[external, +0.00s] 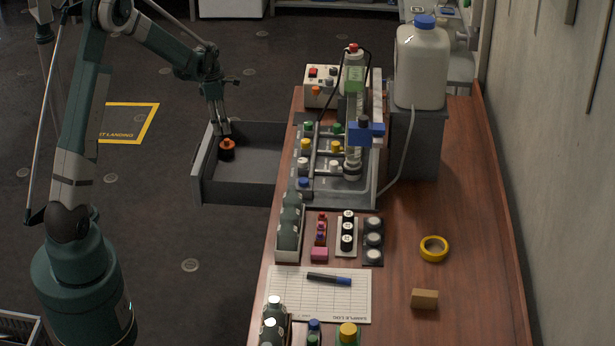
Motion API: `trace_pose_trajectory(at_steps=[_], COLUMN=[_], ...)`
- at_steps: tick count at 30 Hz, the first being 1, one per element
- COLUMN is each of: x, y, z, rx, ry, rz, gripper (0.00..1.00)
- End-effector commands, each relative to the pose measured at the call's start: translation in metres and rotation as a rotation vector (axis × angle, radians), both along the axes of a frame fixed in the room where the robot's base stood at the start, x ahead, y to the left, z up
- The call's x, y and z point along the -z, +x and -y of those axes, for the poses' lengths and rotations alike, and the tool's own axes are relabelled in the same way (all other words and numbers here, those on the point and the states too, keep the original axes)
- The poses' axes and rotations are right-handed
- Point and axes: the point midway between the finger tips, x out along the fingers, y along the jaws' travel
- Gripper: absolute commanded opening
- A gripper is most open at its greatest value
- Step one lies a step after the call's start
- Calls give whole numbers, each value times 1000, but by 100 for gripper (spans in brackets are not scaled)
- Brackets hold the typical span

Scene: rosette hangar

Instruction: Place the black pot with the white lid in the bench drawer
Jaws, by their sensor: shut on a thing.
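My gripper (222,130) points down over the open bench drawer (253,185), near its left end. It is shut on a small dark pot with an orange top (227,150), which hangs or rests just inside the drawer; I cannot tell if it touches the floor. No white lid shows on this pot. Black pots with white lids (348,229) stand in a row in a pale rack on the bench. Beside them, a dark tray holds several dark round pots with pale grey tops (373,240). The rest of the drawer looks empty.
A grey tray of valves and coloured knobs (335,190) sits on the bench beside the drawer. A big white jug (422,65) stands on a grey block behind it. Dark bottles (289,222), a log sheet (318,300), yellow tape (434,248) and a tan block (424,299) lie nearer.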

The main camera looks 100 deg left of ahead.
Motion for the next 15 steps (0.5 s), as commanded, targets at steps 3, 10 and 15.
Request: trace_pose_trajectory(at_steps=[3, 10, 15], x=[0, 1, 12], y=[0, 0, 0], z=[0, 0, 0], rx=[0, 0, 1], ry=[0, 0, 0], rz=[0, 0, 0], gripper=[23, 23, 23])
